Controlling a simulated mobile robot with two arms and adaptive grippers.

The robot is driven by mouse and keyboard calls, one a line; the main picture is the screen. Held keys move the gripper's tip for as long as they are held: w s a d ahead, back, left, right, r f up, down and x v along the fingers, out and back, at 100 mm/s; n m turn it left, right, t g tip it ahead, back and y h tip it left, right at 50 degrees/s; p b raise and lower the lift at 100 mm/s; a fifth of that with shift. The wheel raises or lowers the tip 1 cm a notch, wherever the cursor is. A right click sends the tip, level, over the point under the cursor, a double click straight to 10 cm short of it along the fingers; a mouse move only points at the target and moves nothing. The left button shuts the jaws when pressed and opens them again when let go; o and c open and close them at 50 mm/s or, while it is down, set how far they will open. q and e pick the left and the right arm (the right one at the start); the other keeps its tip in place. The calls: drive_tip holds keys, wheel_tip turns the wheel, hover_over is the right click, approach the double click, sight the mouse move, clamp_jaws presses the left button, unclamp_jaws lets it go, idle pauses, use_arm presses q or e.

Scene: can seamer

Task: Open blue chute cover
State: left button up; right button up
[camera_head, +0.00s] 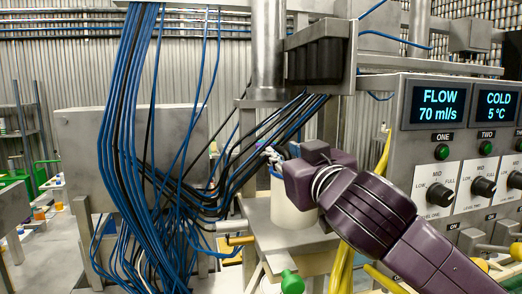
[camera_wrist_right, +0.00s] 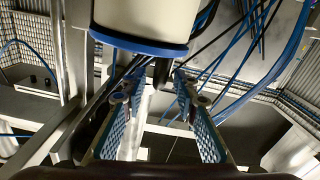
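The chute is a white cylinder (camera_head: 290,208) standing on a metal ledge, partly hidden behind my right gripper. A little of its blue cover (camera_head: 275,173) shows at the top, under the gripper. In the right wrist view the blue cover (camera_wrist_right: 138,46) is a blue rim on the end of the white cylinder, and it looks shut. My right gripper (camera_head: 270,156) is at the cover's edge. In the wrist view its two fingers (camera_wrist_right: 160,95) are apart with nothing gripped. A small dark tab (camera_wrist_right: 162,71) lies near the gap between the fingertips. My left gripper is not in view.
A control panel (camera_head: 462,150) with FLOW and COLD displays stands at the right. Blue and black cables (camera_head: 130,130) hang left of the chute. A green knob (camera_head: 291,282) sits below it. A metal column (camera_head: 268,50) rises behind.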

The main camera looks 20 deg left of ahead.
drive_tip(key=shift+a+f, duration=0.1)
drive_tip(key=shift+f, duration=0.05)
drive_tip(key=shift+w+r+p, duration=0.2)
drive_tip(key=shift+w+p, duration=0.05)
drive_tip(key=shift+p, duration=0.3)
drive_tip(key=p+x, duration=0.1)
drive_tip(key=x, duration=0.2)
drive_tip(key=p+x, duration=0.2)
drive_tip(key=x, duration=0.1)
drive_tip(key=shift+w+f, duration=0.1)
drive_tip(key=shift+f, duration=0.1)
drive_tip(key=shift+w+a, duration=0.1)
drive_tip(key=shift+w, duration=0.05)
drive_tip(key=shift+c, duration=0.5)
clamp_jaws()
